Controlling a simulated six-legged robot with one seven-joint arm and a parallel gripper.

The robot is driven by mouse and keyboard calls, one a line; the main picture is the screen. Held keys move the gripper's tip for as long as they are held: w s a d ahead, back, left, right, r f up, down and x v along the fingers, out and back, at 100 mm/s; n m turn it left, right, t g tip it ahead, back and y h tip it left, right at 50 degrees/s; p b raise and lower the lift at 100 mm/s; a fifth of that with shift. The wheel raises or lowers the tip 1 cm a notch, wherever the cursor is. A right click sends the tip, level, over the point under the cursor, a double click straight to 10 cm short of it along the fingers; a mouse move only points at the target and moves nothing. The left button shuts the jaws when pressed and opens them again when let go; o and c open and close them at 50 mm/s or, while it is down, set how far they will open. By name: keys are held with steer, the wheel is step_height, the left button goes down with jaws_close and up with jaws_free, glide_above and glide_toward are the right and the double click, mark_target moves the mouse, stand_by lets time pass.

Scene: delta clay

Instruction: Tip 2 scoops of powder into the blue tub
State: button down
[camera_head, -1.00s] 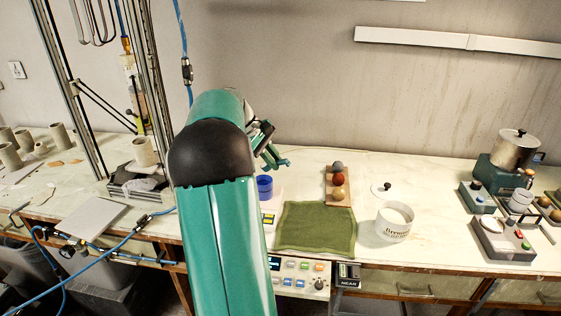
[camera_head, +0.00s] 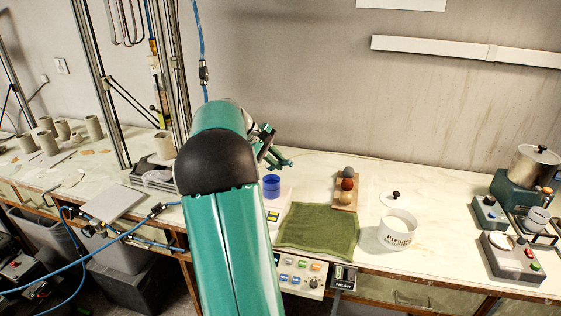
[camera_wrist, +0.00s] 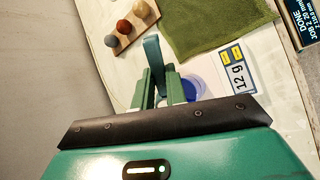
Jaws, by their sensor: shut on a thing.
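In the wrist view the tub (camera_wrist: 194,88) is partly hidden behind the fingers, beside a white scale display (camera_wrist: 237,69) that reads 12 g. My gripper (camera_wrist: 158,84) is shut on a blue-green bar (camera_wrist: 152,50), seemingly a scoop handle. Its bowl, and any powder in it, cannot be made out. In the head view my gripper (camera_head: 268,150) is partly hidden by my arm. A white labelled container (camera_head: 397,231) stands open to the right; its contents are unclear.
A green cloth (camera_head: 318,229) lies between the scale and white container. Behind it, a wooden strip (camera_head: 345,204) holds three balls. A knobbed lid (camera_head: 396,199) lies near the container. A button panel (camera_head: 299,276) is at the front edge. Devices (camera_head: 511,259) stand at the right.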

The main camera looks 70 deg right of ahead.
steer(key=shift+s+a+r+h, duration=0.1)
steer(key=shift+s+a+h, duration=0.1)
steer(key=shift+h, duration=0.6)
steer(key=n+h, duration=0.1)
steer(key=h, duration=0.1)
steer(key=shift+w+a+h, duration=0.1)
steer(key=shift+a+h, duration=0.05)
steer(key=shift+h, duration=0.25)
steer(key=n+h, duration=0.1)
steer(key=h, duration=0.3)
steer(key=shift+a+f+n, duration=0.2)
steer(key=shift+n, duration=0.2)
steer(key=shift+d+r, duration=0.1)
